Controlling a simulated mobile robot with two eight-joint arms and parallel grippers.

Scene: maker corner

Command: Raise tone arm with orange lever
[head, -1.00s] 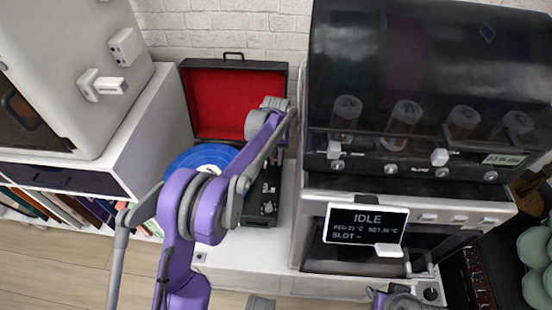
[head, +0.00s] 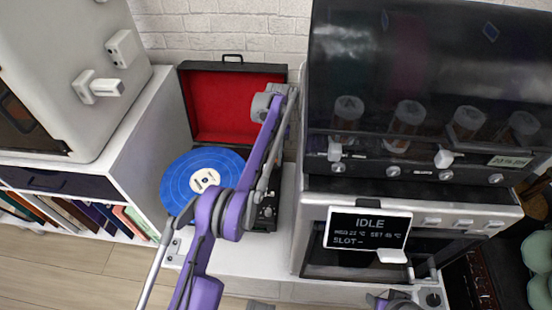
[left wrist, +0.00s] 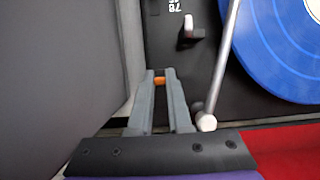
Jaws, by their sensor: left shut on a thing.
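The record player's open case with its red lid (head: 235,105) stands on the white cabinet, with a blue record (head: 190,182) on it. The record also shows in the left wrist view (left wrist: 280,45). In that view the tone arm (left wrist: 222,65) is a thin silver rod along the record's edge, with a pale round end. My left gripper (left wrist: 160,82) is shut on the small orange lever (left wrist: 159,80), which shows between its fingertips. In the head view my left arm covers the deck's right side and hides the lever. My right gripper does not show clearly.
A dark machine with several jars (head: 408,125) and an oven-like unit with an IDLE screen (head: 367,230) stand close on the right. A grey printer-like box (head: 60,80) is on the left. A white switch (left wrist: 189,28) sits beside the gripper.

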